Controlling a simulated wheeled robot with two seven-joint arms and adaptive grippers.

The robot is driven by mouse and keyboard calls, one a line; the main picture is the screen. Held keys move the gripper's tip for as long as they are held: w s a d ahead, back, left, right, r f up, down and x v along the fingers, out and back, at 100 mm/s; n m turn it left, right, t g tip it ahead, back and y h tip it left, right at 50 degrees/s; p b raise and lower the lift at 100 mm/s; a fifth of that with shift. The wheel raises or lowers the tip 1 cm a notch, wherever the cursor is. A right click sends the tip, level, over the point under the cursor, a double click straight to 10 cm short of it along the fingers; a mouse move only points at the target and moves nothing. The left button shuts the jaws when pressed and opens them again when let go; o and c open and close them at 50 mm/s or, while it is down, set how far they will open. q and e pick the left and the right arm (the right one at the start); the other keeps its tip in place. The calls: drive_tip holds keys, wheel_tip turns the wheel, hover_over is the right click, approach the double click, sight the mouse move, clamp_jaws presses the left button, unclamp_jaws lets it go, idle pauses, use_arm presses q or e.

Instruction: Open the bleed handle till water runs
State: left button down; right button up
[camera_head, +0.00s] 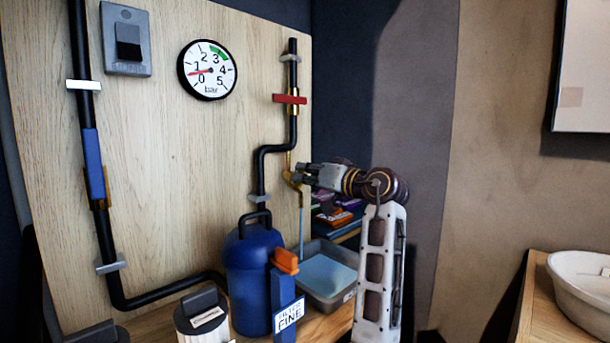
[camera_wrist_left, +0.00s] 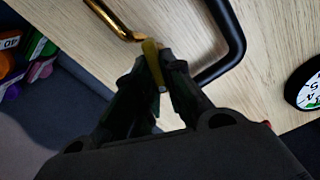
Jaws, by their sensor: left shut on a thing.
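The yellow bleed handle (camera_wrist_left: 152,62) sits between the fingertips of my left gripper (camera_wrist_left: 156,75) in the wrist view, by the brass bleed spout (camera_wrist_left: 112,20). In the head view my left gripper (camera_head: 301,176) reaches the brass spout (camera_head: 291,180) from the right and hides most of the handle. The gripper is shut on the handle. A thin pale-blue stream of water (camera_head: 301,225) falls from the spout into a grey tray (camera_head: 345,299), where light-blue water lies. My right gripper is not in view.
A gauge (camera_head: 208,70) has its red needle between 0 and 1. A red lever (camera_head: 290,99) lies across the right pipe; a blue lever (camera_head: 94,165) lies along the left pipe. A blue canister (camera_head: 252,275) stands left of the tray. A white basin (camera_head: 585,290) is far right.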

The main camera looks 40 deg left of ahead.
use_arm(q)
drive_tip(key=shift+a+n+p, duration=0.1)
drive_tip(key=shift+n+p, duration=0.25)
drive_tip(key=shift+n, duration=0.05)
drive_tip(key=shift+s+n, duration=0.1)
drive_tip(key=shift+n, duration=0.4)
drive_tip(key=c, duration=1.5)
unclamp_jaws()
drive_tip(key=shift+a, duration=0.1)
drive_tip(key=shift+s+d, duration=0.15)
drive_tip(key=shift+d, duration=1.85)
drive_tip(key=shift+s+d, duration=0.2)
drive_tip(key=shift+d, duration=1.8)
drive_tip(key=shift+s+d, duration=0.15)
drive_tip(key=shift+d, duration=1.85)
